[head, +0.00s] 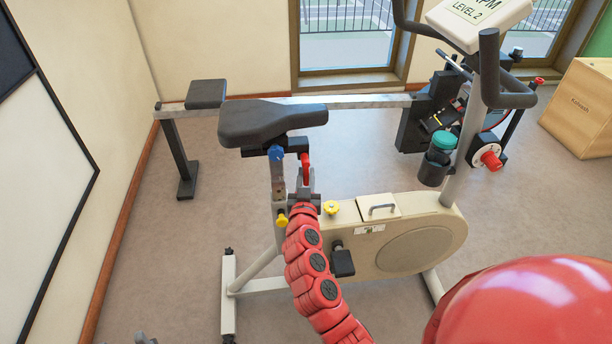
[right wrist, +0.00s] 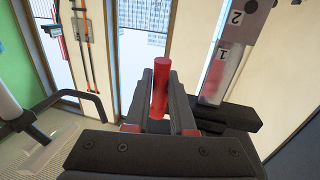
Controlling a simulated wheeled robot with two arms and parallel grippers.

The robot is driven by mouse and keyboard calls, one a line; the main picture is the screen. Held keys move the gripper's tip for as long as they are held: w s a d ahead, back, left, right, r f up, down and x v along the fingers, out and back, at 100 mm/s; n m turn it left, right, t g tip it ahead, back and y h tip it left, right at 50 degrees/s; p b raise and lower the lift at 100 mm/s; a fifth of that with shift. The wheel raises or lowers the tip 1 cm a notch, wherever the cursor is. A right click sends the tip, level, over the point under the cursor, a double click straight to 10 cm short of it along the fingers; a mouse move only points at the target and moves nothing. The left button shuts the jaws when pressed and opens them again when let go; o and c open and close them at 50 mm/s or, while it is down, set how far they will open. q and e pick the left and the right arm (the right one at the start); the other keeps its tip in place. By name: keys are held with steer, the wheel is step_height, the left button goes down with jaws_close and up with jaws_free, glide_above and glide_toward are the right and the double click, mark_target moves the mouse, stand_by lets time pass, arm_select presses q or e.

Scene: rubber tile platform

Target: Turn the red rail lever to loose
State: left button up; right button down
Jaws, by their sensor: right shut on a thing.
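In the right wrist view the red lever (right wrist: 160,88) stands upright between two dark fingers. My right gripper (head: 305,183) is shut on it; the fingers (right wrist: 160,112) hide its lower part. A small grey piece at the bottom left edge of the head view looks like the tip of my left gripper (head: 145,339); too little shows to tell its state.
A blue knob (head: 276,153) sits left of the lever. Yellow knobs (head: 282,219) are lower on the bike frame. The seat post (right wrist: 228,60) carries numbers. A rowing machine (head: 300,100) stands behind, and a wooden box (head: 580,110) at right. The floor at left is clear.

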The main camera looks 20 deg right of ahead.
steer(key=shift+s+d+f+n+b, duration=0.1)
steer(key=shift+d+n+b, duration=0.1)
steer(key=shift+n+b, duration=0.4)
steer(key=shift+d+f+n+b, duration=0.1)
steer(key=shift+d+n+b, duration=0.05)
steer(key=shift+n+b, duration=0.4)
steer(key=shift+s+d+r+n+t+y+b, duration=0.2)
steer(key=shift+d+r+n+t+y, duration=0.45)
steer(key=shift+n, duration=2.35)
steer(key=shift+s+d+r+n+t+y+b, duration=0.15)
steer(key=shift+d+r+n+t+b, duration=0.5)
steer(key=shift+n, duration=2.4)
steer(key=shift+s+d+r+n+t+y+p, duration=0.15)
steer(key=shift+r+n+t+y, duration=0.55)
steer(key=shift+n, duration=2.3)
steer(key=shift+r+g, duration=0.2)
steer(key=shift+g, duration=0.1)
steer(key=c, duration=0.8)
jaws_free()
steer(key=shift+o, duration=0.2)
